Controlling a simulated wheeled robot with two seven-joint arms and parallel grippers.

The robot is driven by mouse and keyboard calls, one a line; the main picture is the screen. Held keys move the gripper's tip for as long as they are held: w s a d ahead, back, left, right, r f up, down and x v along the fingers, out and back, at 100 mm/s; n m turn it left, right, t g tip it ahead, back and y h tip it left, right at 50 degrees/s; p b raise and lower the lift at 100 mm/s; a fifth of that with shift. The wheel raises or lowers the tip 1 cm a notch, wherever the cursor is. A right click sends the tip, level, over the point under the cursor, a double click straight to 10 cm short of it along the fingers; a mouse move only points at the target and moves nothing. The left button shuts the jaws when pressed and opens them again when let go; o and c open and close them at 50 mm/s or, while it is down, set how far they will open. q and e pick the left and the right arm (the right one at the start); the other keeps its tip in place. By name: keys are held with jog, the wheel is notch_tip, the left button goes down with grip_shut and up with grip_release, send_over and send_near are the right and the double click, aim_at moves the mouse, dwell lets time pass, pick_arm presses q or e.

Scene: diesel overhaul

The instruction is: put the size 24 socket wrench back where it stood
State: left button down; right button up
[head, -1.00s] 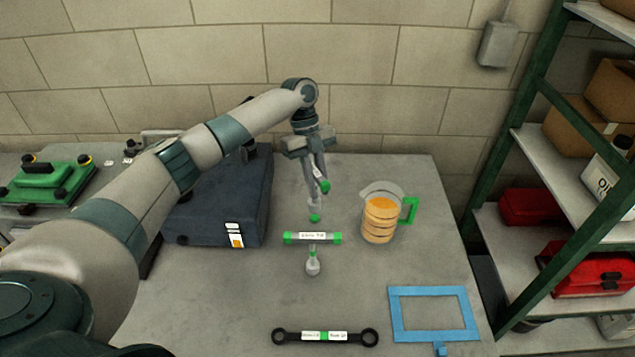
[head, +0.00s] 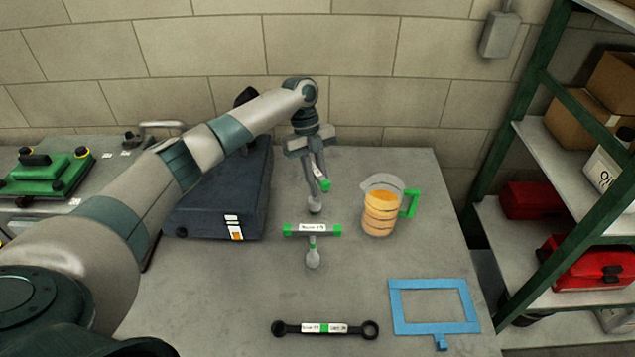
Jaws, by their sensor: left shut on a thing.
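My left gripper (head: 318,179) is shut on a grey T-handled socket wrench with a green handle end (head: 325,185). The gripper hides part of its handle. Its grey socket end (head: 315,207) points down, low over the bench or touching it; I cannot tell which. Its size cannot be read. A second T-handled wrench (head: 312,230), with green ends and a white label, is just nearer than the held one, its socket end (head: 313,258) toward the front. My right gripper is not in view.
A glass jug (head: 381,212) with a green handle and orange contents is to the right. A dark blue case (head: 215,205) is on the left. A black ring spanner (head: 290,328) and a blue frame (head: 400,313) lie in front. Bare bench lies between them.

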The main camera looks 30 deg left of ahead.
aim_at(320, 176)
pick_arm(q)
jog(key=shift+f, duration=0.2)
dwell(0.4)
jog(key=shift+f+b, duration=0.7)
jog(key=shift+f, duration=0.2)
jog(key=c, duration=1)
grip_release()
jog(key=shift+f, duration=0.1)
jog(key=shift+c, duration=0.2)
jog(key=shift+r+p, duration=3.2)
jog(key=shift+r, duration=1.35)
jog(key=shift+s+f, duration=0.1)
